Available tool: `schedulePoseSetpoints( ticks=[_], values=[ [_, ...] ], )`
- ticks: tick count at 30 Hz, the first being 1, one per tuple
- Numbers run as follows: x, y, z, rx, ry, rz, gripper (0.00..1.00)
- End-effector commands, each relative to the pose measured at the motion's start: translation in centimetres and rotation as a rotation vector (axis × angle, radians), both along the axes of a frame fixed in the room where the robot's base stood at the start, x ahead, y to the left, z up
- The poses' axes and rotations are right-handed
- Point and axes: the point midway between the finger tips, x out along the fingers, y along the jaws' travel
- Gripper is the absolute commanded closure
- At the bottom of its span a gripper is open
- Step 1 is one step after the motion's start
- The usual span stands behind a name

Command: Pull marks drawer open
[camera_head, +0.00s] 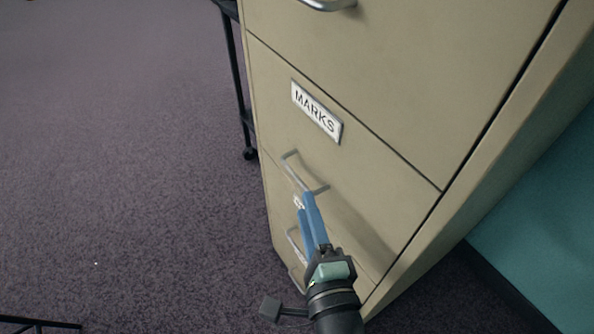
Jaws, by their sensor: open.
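The marks drawer (350,160) is a beige front in a filing cabinet, with a white label reading MARKS (317,111). It looks shut, flush with the cabinet. Its metal bar handle (291,171) runs slantwise below the label. My gripper (306,203) has blue fingers and is open, with the fingertips at the lower right part of this handle. I cannot tell whether the handle lies between the fingers or whether they touch it.
Another drawer above has a metal handle (328,4). A lower drawer's handle (294,246) is partly behind my gripper. A black wheeled stand (240,95) is behind the cabinet's left. Dark carpet (120,160) on the left is mostly clear. A teal wall (550,220) is right.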

Motion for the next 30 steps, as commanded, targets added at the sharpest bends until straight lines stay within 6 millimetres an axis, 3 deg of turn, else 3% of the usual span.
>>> schedulePoseSetpoints(
  ticks=[6,13,26,27,30],
  values=[
    [4.1,0.9,-0.2,-0.001,-0.003,0.001,0.58],
    [7.1,1.5,-0.5,-0.003,-0.002,0.002,0.58],
    [8.1,1.7,-0.6,-0.002,-0.002,0.001,0.58],
    [8.1,1.7,-0.6,-0.002,-0.001,0.000,0.60],
    [8.1,1.7,-0.6,-0.002,-0.001,0.000,0.78]
  ],
)
